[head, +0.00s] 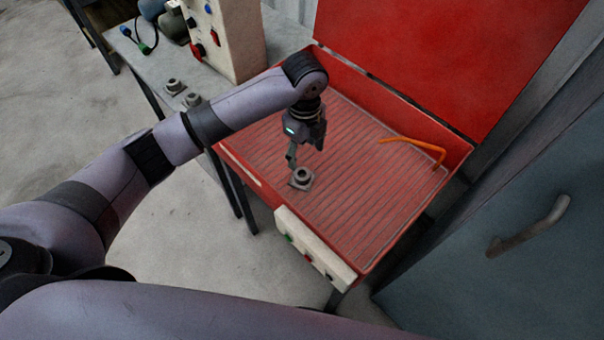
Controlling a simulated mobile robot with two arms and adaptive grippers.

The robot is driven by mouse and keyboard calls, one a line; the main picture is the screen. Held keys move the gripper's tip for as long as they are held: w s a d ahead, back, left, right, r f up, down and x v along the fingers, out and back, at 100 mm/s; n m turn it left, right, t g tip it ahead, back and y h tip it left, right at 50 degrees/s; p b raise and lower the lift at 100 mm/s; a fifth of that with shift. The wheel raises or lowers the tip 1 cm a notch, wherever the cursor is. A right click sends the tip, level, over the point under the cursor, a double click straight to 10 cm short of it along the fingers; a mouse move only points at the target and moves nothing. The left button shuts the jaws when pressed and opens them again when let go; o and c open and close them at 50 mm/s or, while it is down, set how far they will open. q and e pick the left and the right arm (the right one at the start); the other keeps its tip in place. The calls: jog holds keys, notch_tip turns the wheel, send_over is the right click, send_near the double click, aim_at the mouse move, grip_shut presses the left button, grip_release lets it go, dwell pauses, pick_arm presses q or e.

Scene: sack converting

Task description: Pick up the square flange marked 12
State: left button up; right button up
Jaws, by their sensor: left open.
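A grey square flange (301,179) with a round raised collar lies on the ribbed red surface of an open red cabinet (366,206), near its left edge. No number can be read on it. My left gripper (306,155) points down just above the flange, with its fingers apart and nothing between them. The fingers look clear of the flange, though the exact gap is hard to tell. Two more grey flanges, one farther back (174,86) and one nearer (192,100), sit on the grey table at the upper left. My right gripper is not in view.
An orange bent rod (413,147) lies on the ribbed surface at the back right. The red lid (450,60) stands open behind. A cream control box (225,40) stands on the grey table. A blue-grey door with a handle (529,226) is at the right.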

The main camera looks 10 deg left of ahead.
aim_at(302, 173)
pick_arm(q)
jog(key=f, duration=0.3)
jog(key=shift+w+f, duration=0.2)
jog(key=shift+f, duration=0.25)
jog(key=shift+s+f+p, duration=0.2)
jog(key=shift+f+p, duration=0.15)
jog(key=shift+f, duration=0.05)
jog(key=f, duration=0.3)
jog(key=shift+s+a+f+p, duration=0.15)
jog(key=shift+a+f+p, duration=0.15)
jog(key=shift+p, duration=0.1)
jog(key=shift+f, duration=0.35)
jog(key=shift+d, duration=0.1)
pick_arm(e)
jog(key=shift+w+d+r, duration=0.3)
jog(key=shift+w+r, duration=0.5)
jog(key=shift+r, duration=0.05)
